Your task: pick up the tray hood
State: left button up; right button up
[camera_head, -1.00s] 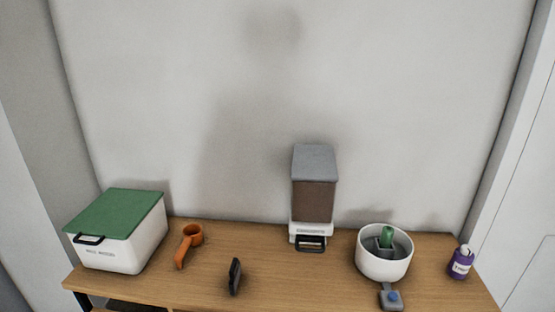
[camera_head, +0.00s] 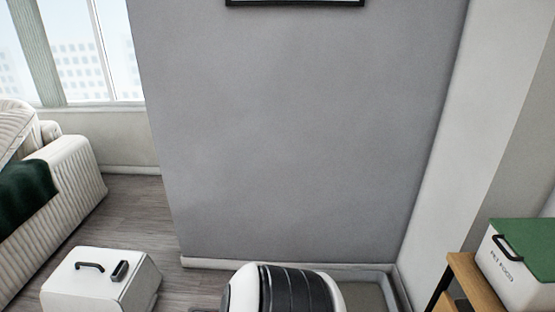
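A white box-shaped piece (camera_head: 100,282) with a black arched handle on top stands on the floor at the lower left; it looks like the tray hood, though I cannot be sure. A small dark fitting sits beside the handle. A low grey tray rim (camera_head: 372,268) lies on the floor against the wall at the lower middle right. A rounded white and black ribbed object (camera_head: 285,290) partly hides it and is cut by the bottom edge; I cannot tell what it is. Neither of my grippers is in view.
A wooden table (camera_head: 468,280) with a white pet food box (camera_head: 520,275) under a green lid stands at the right. A cream sofa (camera_head: 60,195) with a dark green throw is at the left. Bare grey floor (camera_head: 135,205) lies between sofa and wall.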

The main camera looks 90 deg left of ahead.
aim_at(89, 279)
jog(key=l+u, duration=0.1)
jog(key=u, duration=4.2)
jog(key=z, duration=2.2)
jog(key=u, duration=2.15)
jog(key=i+u, duration=0.1)
jog(key=i, duration=0.6)
jog(key=i+l+u, duration=0.15)
jog(key=i, duration=0.5)
